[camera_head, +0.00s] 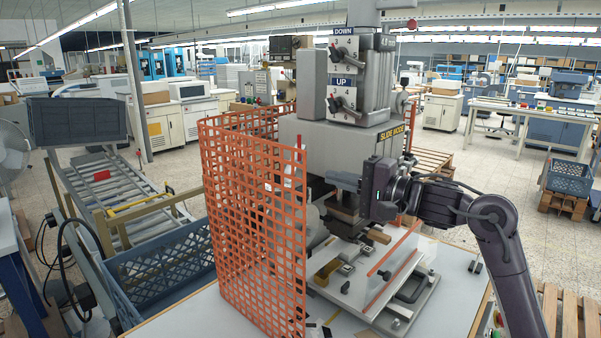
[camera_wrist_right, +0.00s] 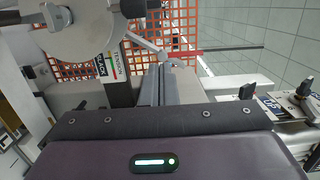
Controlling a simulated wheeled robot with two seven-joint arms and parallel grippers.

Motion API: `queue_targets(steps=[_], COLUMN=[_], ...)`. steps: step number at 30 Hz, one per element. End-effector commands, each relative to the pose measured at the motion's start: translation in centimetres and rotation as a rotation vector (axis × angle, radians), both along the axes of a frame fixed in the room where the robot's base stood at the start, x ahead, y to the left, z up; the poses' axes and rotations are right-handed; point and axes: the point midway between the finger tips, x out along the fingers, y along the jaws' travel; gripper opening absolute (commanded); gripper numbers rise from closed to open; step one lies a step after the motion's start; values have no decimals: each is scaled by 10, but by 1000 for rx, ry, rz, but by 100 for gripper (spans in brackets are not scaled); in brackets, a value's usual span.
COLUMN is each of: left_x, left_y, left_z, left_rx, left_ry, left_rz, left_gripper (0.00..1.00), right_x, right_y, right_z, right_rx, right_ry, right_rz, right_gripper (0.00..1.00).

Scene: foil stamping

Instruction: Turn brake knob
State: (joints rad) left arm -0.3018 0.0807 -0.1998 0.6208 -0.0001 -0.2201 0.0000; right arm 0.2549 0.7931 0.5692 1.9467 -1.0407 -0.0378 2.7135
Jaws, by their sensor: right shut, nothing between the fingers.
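The stamping machine (camera_head: 330,140) stands at the centre of the head view. My right gripper (camera_head: 338,181) reaches in from the right to the front of the machine head, fingers pointing left. Its fingers are shut with nothing between them; they also show in the right wrist view (camera_wrist_right: 168,70). I cannot tell for certain which part is the brake knob. Contact between fingertips and machine cannot be told. My left gripper is not in view.
An orange mesh guard (camera_head: 250,215) stands left of the machine. A clear panel with a red edge (camera_head: 393,262) is below the right gripper. Knobs under UP and DOWN labels (camera_head: 344,82) are above. Bare table (camera_head: 455,300) shows at the right.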

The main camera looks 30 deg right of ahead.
Motion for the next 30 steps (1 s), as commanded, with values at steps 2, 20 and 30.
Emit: queue_targets(steps=[2,20,30], left_x=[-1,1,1], left_y=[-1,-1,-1], left_z=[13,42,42], left_rx=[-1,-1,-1], left_ry=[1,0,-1], left_rz=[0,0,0], left_gripper=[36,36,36], right_x=[16,44,44], right_y=[8,64,65], right_z=[5,0,0], right_rx=[1,-2,-2], right_ry=[2,0,0], right_rz=[3,0,-3], right_gripper=[0,0,0])
